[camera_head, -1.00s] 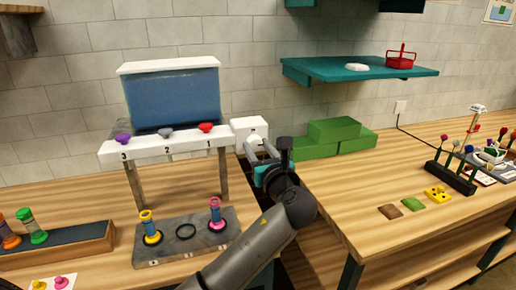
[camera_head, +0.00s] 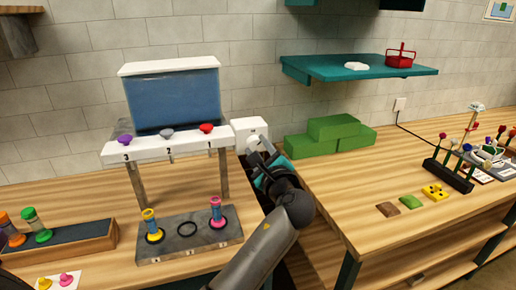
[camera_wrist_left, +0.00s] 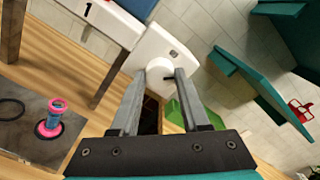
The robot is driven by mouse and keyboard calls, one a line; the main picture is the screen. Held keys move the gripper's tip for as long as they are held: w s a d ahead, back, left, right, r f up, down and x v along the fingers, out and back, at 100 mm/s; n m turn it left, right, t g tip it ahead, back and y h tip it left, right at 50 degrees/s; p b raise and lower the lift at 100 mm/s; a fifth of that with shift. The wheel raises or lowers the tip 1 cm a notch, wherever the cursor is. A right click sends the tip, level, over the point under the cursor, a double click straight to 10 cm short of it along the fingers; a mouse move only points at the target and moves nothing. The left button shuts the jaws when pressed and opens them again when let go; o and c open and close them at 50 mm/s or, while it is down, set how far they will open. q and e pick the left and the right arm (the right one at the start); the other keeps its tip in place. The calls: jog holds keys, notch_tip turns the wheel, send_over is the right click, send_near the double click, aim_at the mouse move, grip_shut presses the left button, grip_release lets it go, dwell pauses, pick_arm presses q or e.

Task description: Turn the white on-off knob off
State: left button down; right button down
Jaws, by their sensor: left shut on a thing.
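In the head view my left gripper (camera_head: 259,148) reaches up to the box from below right and partly covers the knob. My right gripper is in neither view.
The blue tank (camera_head: 174,99) stands behind a white shelf (camera_head: 185,146) with purple, grey and red knobs. Green blocks (camera_head: 312,147) sit right of the box. A grey board (camera_head: 187,246) below holds yellow and pink vials. A teal shelf (camera_head: 335,68) hangs above.

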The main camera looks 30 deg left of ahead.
pick_arm(q)
jog(key=n+b, duration=0.1)
jog(key=n, duration=0.3)
jog(key=shift+f+n, duration=0.1)
jog(key=shift+n, duration=0.3)
jog(key=n+b, duration=0.2)
jog(key=n, duration=0.2)
jog(key=shift+n, duration=0.3)
jog(key=shift+c, duration=1.9)
grip_release()
